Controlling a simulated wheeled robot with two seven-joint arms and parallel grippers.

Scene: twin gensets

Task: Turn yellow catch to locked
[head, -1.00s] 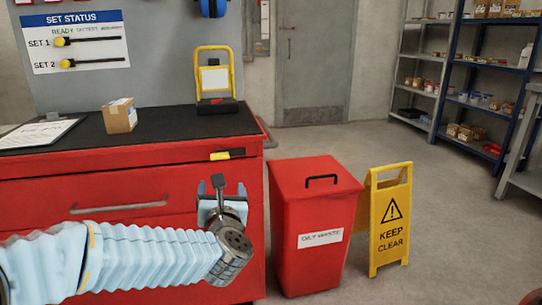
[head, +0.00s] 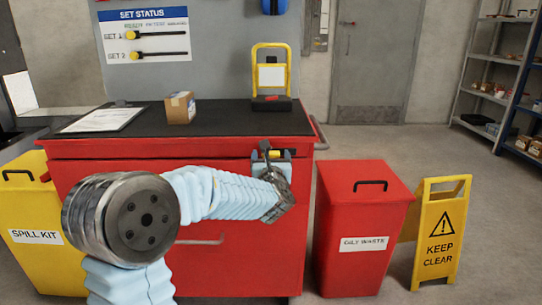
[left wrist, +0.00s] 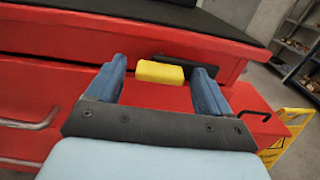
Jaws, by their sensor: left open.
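The yellow catch (left wrist: 160,72) sits on the upper front of the red cabinet, near its right end, with a black strip (left wrist: 186,63) beside and behind it. In the head view the catch (head: 273,154) shows only partly, behind my left gripper. My left gripper (head: 271,156) is in front of the catch. In the left wrist view the left gripper (left wrist: 160,83) is open, its two blue fingers on either side of the catch, with gaps between. I cannot tell how far the fingertips reach past it. My right gripper is not in view.
A red oily-waste bin (head: 363,225) and a yellow keep-clear sign (head: 439,232) stand right of the cabinet. A yellow spill kit bin (head: 35,235) stands at left. A small box (head: 180,108), a clipboard (head: 103,119) and a yellow-framed stand (head: 271,75) are on the black top.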

